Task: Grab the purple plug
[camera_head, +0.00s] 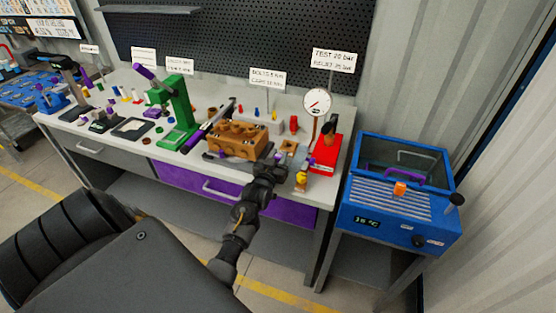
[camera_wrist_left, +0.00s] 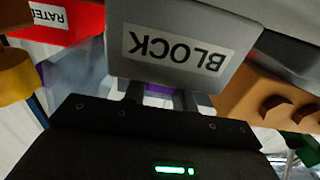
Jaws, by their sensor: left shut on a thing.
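The purple plug (camera_wrist_left: 160,90) shows as a small purple patch between the two fingers of my left gripper (camera_wrist_left: 160,98) in the left wrist view. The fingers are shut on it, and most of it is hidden. Right beyond it is a grey block (camera_wrist_left: 180,45) whose label reads BLOCK, upside down in this view. I cannot tell whether the plug still sits in the block. In the head view my left gripper (camera_head: 278,163) is at the right part of the bench, and the plug is hidden there. My right gripper is not in view.
An orange-brown pump body (camera_head: 237,140) stands just left of the gripper. A red tester (camera_head: 327,155) with a round gauge (camera_head: 317,102) stands to its right. A green press (camera_head: 178,110) is farther left. A blue bath (camera_head: 400,195) stands beside the bench (camera_head: 115,155).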

